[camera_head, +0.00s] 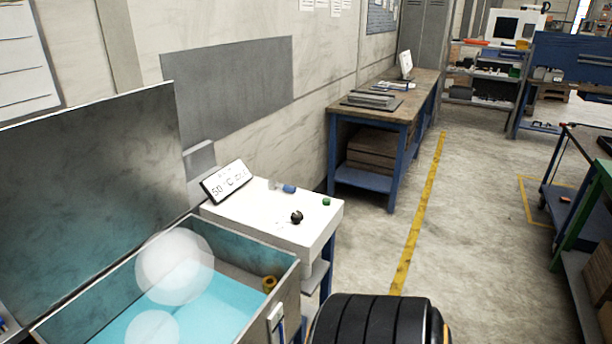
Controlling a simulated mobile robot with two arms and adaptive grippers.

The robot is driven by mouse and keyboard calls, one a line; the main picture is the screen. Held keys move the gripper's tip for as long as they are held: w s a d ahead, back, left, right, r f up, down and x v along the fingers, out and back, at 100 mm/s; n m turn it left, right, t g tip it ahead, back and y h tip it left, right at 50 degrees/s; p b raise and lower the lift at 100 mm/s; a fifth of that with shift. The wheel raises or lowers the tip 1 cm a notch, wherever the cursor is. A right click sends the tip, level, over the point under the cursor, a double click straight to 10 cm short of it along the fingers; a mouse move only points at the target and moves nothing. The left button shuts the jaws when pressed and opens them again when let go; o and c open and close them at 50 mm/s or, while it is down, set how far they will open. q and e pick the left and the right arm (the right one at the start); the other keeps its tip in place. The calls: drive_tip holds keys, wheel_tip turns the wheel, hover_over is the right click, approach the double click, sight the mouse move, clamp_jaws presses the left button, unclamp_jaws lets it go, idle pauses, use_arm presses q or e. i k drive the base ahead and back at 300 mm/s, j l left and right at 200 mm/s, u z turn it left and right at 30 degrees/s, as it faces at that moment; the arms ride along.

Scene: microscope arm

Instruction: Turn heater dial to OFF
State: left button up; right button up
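A small black knob (297,217), which looks like the heater dial, sits on the white top of a control box (262,213) beside an open tank. The marks around it are too small to read, so I cannot tell its setting. A tilted white display (228,181) behind it reads about 50 °C. A blue piece (289,188) and a green button (326,201) are on the same top. Neither my left nor my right gripper is in view.
The metal tank (255,250) holds light-blue liquid, with pale see-through spheres (175,267) over it and a yellow fitting inside. Its raised lid (90,190) stands left. Open floor lies right of the box.

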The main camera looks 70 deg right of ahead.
sight(296, 217)
drive_tip(key=z, duration=2.05)
